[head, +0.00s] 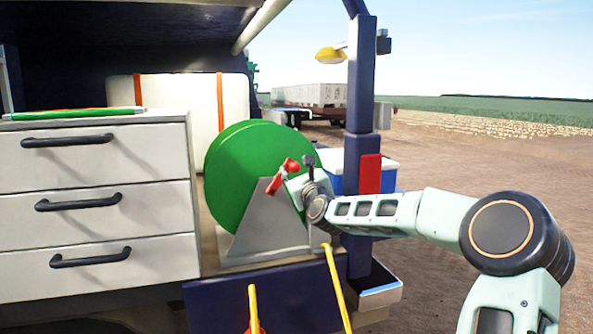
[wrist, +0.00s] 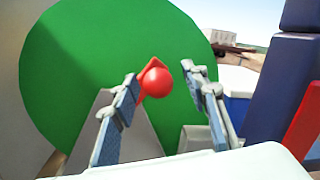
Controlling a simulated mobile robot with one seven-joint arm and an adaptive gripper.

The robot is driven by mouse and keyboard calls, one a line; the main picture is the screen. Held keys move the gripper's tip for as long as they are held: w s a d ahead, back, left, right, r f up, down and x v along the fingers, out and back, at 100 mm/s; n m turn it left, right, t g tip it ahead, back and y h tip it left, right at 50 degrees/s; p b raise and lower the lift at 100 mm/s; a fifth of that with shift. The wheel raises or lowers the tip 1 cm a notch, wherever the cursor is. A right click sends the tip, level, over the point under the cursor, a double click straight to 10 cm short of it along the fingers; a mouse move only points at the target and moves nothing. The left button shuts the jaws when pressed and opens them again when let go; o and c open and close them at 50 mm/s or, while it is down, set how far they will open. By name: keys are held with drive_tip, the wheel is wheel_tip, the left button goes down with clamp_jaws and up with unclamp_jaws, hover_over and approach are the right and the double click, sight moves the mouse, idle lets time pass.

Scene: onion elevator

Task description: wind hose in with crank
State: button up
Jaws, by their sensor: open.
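A green hose reel (head: 238,172) stands on a grey stand (head: 268,225) on the bed of the vehicle, right of the drawers. Its crank ends in a red knob (head: 291,164) on the near side of the disc. In the wrist view the red knob (wrist: 156,82) shows between the two fingers of my gripper (wrist: 163,85), close to the left fingertip; I cannot tell whether they touch. The gripper is open, with a wide gap right of the knob. The green disc (wrist: 90,70) fills the background. A yellow hose (head: 336,285) hangs down at the front edge.
A white drawer cabinet (head: 100,240) with dark handles stands left of the reel. A dark blue post (head: 361,90) with a red plate (head: 370,174) rises close to the right of my gripper. A blue and white box (head: 388,160) is behind the post. Open ground lies right.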

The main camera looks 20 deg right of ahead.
drive_tip(key=shift+s, duration=0.1)
drive_tip(key=s+f, duration=0.1)
drive_tip(key=s, duration=1)
drive_tip(key=shift+s+a+f, duration=0.25)
drive_tip(key=shift+s+a, duration=0.15)
drive_tip(key=shift+a, duration=0.05)
drive_tip(key=shift+c, duration=0.2)
